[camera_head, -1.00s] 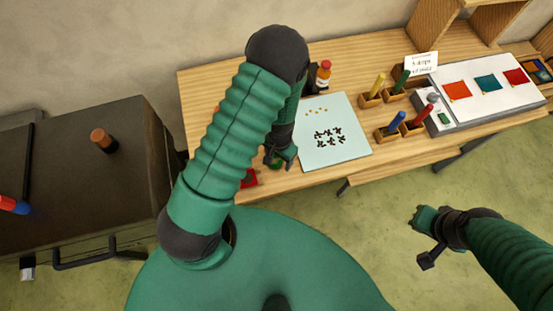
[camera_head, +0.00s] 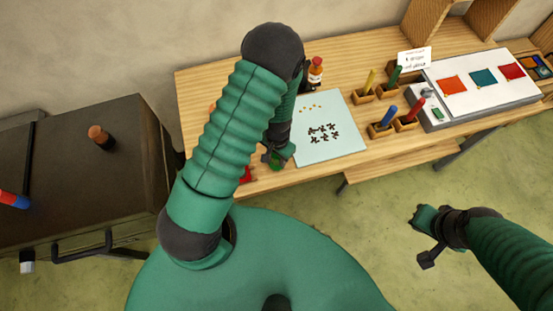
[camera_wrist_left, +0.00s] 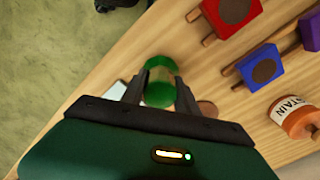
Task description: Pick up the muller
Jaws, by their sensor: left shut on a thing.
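A green glassy piece with a paler middle, which I take to be the muller (camera_wrist_left: 160,82), is between the two fingers of my left gripper (camera_wrist_left: 158,88) in the left wrist view. The fingers touch it on both sides. In the head view my left gripper (camera_head: 278,153) is at the bench's front edge, left of the pale slab, and the green piece shows only in part below it. I cannot tell whether it is clear of the bench. My right gripper (camera_head: 428,240) hangs over the floor at the right, away from the bench; its jaw gap is unclear.
The wooden bench (camera_head: 210,90) bears a pale slab (camera_head: 340,145) with dark bits, pens in wooden holders (camera_head: 385,125) and a white panel (camera_head: 470,95). Red (camera_wrist_left: 230,12) and blue (camera_wrist_left: 262,68) blocks and a stain bottle (camera_wrist_left: 295,115) lie near the gripper. A dark cabinet (camera_head: 90,185) stands left.

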